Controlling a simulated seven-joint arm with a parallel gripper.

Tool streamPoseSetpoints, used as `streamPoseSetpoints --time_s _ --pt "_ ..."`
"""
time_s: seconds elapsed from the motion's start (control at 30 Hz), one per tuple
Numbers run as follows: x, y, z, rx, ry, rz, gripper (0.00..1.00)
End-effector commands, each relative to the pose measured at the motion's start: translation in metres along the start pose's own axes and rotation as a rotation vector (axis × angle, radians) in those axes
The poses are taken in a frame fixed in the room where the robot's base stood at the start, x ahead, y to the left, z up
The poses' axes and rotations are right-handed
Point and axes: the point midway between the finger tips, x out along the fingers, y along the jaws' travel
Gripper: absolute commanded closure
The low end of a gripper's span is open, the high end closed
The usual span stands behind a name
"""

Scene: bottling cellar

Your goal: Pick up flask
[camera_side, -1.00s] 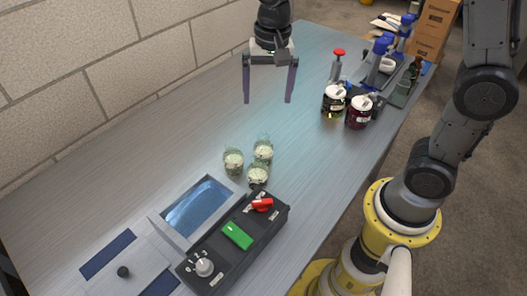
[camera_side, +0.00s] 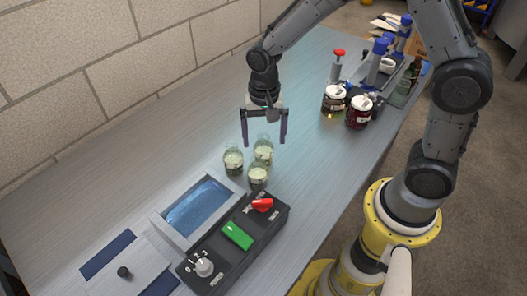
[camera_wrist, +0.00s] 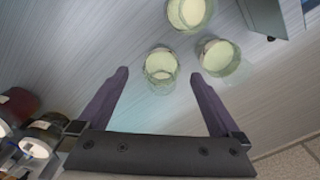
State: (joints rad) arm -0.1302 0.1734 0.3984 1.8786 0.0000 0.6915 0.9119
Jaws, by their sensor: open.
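Several small clear glass flasks with pale contents stand in a cluster on the bench: a left flask (camera_side: 233,162), a back-right flask (camera_side: 264,151) and a front flask (camera_side: 258,177). My gripper (camera_side: 264,143) is open and empty, pointing down just above the back-right flask. In the wrist view, one flask (camera_wrist: 161,68) lies ahead of and between the open fingertips of my gripper (camera_wrist: 160,76). A second flask (camera_wrist: 222,58) is to its right and a third flask (camera_wrist: 187,13) is farther up. No flask is visibly touched.
A black control box (camera_side: 232,243) with a green button, red switch and knob stands in front of the flasks, beside a blue-filled basin (camera_side: 197,206). Two lidded jars (camera_side: 347,104) and blue-topped equipment (camera_side: 378,62) stand at the back right. The bench left of the flasks is clear.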

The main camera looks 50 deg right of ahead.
Motion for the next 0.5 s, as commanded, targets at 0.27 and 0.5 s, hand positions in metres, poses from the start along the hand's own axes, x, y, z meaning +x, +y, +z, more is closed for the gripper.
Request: streamPoseSetpoints --time_s 0.27,0.5 --pt "0.032 -0.002 0.001 0.0 -0.001 0.001 0.0" --pt "0.034 -0.002 0.001 0.0 0.0 0.0 0.0"
